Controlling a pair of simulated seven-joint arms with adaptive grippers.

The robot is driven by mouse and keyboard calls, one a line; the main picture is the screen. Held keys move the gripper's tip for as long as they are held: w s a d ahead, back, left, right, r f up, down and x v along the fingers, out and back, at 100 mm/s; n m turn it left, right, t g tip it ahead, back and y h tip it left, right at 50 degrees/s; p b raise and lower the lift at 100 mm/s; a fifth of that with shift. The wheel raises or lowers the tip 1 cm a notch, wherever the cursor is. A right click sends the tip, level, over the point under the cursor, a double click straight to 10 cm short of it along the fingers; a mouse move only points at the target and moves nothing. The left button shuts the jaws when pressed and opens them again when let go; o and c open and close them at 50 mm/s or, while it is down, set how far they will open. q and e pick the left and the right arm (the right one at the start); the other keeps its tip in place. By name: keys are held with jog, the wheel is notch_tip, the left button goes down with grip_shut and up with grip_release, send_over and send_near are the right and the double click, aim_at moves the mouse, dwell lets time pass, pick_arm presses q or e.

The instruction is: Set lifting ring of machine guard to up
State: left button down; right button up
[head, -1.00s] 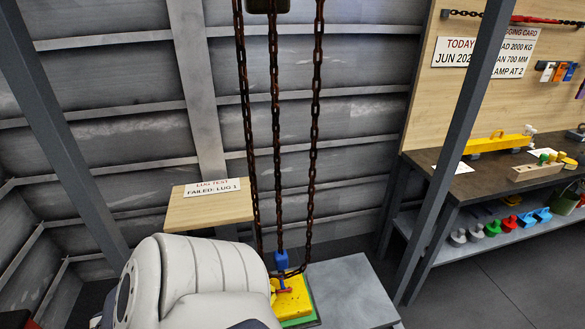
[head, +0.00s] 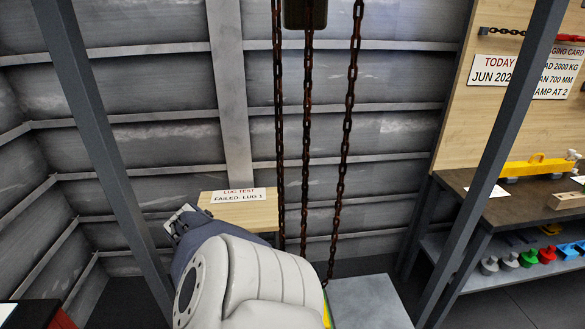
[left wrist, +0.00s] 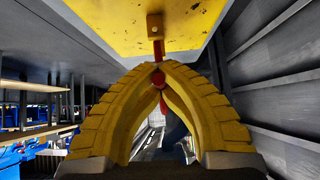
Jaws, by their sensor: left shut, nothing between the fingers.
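In the left wrist view the yellow machine guard (left wrist: 128,22), worn and stained, fills the top. A small tan block (left wrist: 155,27) sits on it, with a narrow red part (left wrist: 159,48) at its edge; I cannot tell whether this is the lifting ring or how it is set. My left gripper (left wrist: 157,68) is shut, its yellow fingertips meeting just below the red part. More red shows through the gap between the fingers. In the head view only a sliver of yellow (head: 326,314) shows beside my white arm, which hides the rest. My right gripper is not in view.
Rusty chains (head: 305,140) hang from a dark block (head: 305,14). A grey slab (head: 370,303) lies at bottom centre. A small wooden stand (head: 235,213) bears a lug test sign (head: 238,196). A grey post (head: 500,150) stands before the workbench (head: 500,205) at right.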

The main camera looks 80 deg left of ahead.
pick_arm(q)
jog(key=shift+s+f+h, duration=0.2)
jog(key=shift+s+h, duration=0.1)
jog(key=shift+s, duration=0.05)
dwell(0.3)
jog(key=c, duration=2.1)
grip_release()
jog(key=shift+s, duration=0.1)
jog(key=o, duration=0.6)
jog(key=shift+w, duration=0.2)
jog(key=shift+w+r, duration=0.1)
jog(key=shift+v, duration=6)
